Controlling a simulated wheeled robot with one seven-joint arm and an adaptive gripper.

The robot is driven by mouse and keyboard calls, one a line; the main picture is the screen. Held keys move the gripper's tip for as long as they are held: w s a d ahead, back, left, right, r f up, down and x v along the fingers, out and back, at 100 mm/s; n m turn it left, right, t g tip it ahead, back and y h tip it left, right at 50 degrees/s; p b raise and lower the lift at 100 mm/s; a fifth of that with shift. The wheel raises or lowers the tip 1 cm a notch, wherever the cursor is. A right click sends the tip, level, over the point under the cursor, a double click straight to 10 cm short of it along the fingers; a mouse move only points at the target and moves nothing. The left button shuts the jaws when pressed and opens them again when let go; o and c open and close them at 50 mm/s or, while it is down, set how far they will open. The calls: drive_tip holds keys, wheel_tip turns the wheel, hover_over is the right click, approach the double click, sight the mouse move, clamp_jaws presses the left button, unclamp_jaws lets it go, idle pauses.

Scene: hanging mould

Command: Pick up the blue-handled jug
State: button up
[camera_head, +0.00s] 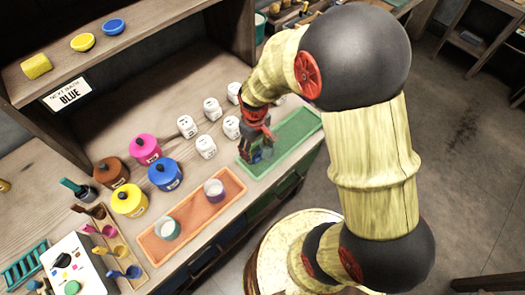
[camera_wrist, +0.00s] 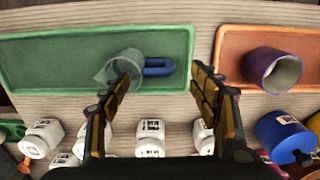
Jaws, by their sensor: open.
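The blue-handled jug (camera_wrist: 117,66) stands on the green tray (camera_wrist: 50,60) in the wrist view, with a clear, greyish body. Its blue handle (camera_wrist: 158,66) points right and lies between my fingertips as seen there. My gripper (camera_wrist: 160,70) is open, one finger overlapping the jug's body and the other right of the handle. I cannot tell whether either finger touches it. In the head view, my gripper (camera_head: 257,146) is over the green tray (camera_head: 297,128) and mostly hides the jug.
Several white pots (camera_head: 206,147) stand behind the green tray. Blue (camera_head: 165,175), yellow, pink and brown lidded pots stand left.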

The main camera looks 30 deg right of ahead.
sight(257, 153)
drive_tip(key=f, duration=0.2)
drive_tip(key=f+b, duration=0.1)
drive_tip(key=f, duration=0.1)
drive_tip(key=f+b, duration=0.1)
drive_tip(key=f, duration=0.1)
drive_tip(key=shift+d, duration=0.25)
drive_tip(key=shift+c, duration=1.2)
drive_tip(key=c, duration=1.3)
drive_tip(key=shift+r, duration=0.1)
drive_tip(key=shift+r+p, duration=0.5)
drive_tip(key=shift+r, duration=0.8)
drive_tip(key=s+r, duration=0.1)
drive_tip(key=r, duration=0.1)
drive_tip(key=s+r+p, duration=0.1)
drive_tip(key=s+r, duration=0.1)
drive_tip(key=s+r+p, duration=0.1)
drive_tip(key=s+r, duration=0.1)
drive_tip(key=shift+r, duration=0.3)
drive_tip(key=shift+c, duration=0.2)
drive_tip(key=s+r+p, duration=0.2)
drive_tip(key=s+r, duration=0.1)
drive_tip(key=s, duration=0.6)
drive_tip(key=shift+d+r, duration=0.15)
drive_tip(key=shift+r, duration=0.15)
